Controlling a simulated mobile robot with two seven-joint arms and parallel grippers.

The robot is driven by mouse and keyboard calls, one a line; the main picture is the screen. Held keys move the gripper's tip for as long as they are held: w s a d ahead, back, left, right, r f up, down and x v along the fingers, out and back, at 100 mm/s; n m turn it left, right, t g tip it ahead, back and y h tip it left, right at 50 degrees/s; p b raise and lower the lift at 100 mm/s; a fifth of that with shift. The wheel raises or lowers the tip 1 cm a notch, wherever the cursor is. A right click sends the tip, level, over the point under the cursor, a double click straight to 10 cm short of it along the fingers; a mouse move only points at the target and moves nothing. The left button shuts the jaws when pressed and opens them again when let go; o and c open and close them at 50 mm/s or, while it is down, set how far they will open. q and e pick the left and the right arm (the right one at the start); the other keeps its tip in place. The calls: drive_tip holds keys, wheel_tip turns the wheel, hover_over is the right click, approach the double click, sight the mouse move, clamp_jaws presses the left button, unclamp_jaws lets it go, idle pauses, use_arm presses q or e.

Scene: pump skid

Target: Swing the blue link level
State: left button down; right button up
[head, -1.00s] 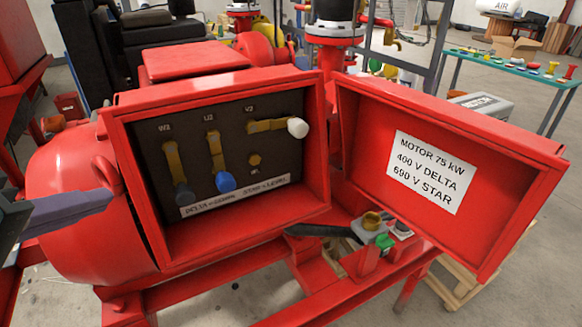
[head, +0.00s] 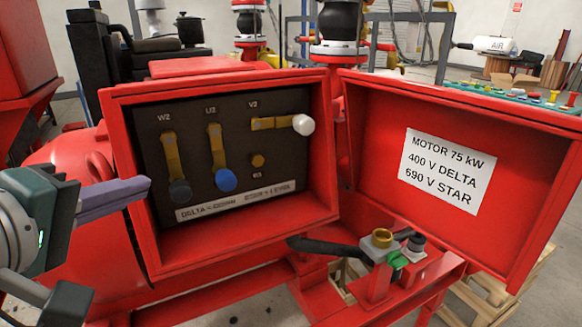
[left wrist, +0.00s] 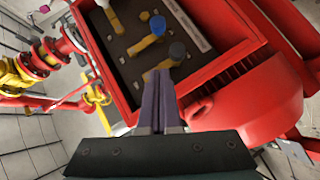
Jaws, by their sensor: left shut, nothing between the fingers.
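The blue link (head: 221,158) is a brass strap with a blue knob, hanging straight down from the U2 post inside the open red terminal box (head: 228,262). Left of it, the link with the dark grey knob (head: 175,165) also hangs down from W2. At right, the link with the white knob (head: 275,123) lies level from V2. My left gripper (head: 146,186) is shut and empty, in front of the box's left edge. In the left wrist view, its fingers (left wrist: 157,100) point at the box, close to the grey knob (left wrist: 176,50), with the blue knob (left wrist: 157,25) beyond. My right gripper is out of view.
The box's door (head: 372,190) stands open to the right, with a label (head: 446,172) reading 400 V delta, 690 V star. A strip (head: 235,198) under the links reads DELTA = DOWN; its other half is blurred. A lone brass stud (head: 257,161) sits below V2.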

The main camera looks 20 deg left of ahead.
use_arm(q)
approach(216, 178)
drive_tip(key=w+a, duration=0.3)
drive_tip(key=a, duration=0.1)
drive_tip(key=w+d, duration=0.1)
drive_tip(key=w+d+f, duration=0.1)
drive_tip(key=shift+w+d+f+b, duration=0.3)
drive_tip(key=shift+w+d+b, duration=0.05)
drive_tip(key=shift+d, duration=0.05)
drive_tip(key=shift+w+f+b, duration=0.1)
drive_tip(key=shift+f+b, duration=0.1)
drive_tip(key=shift+b, duration=0.35)
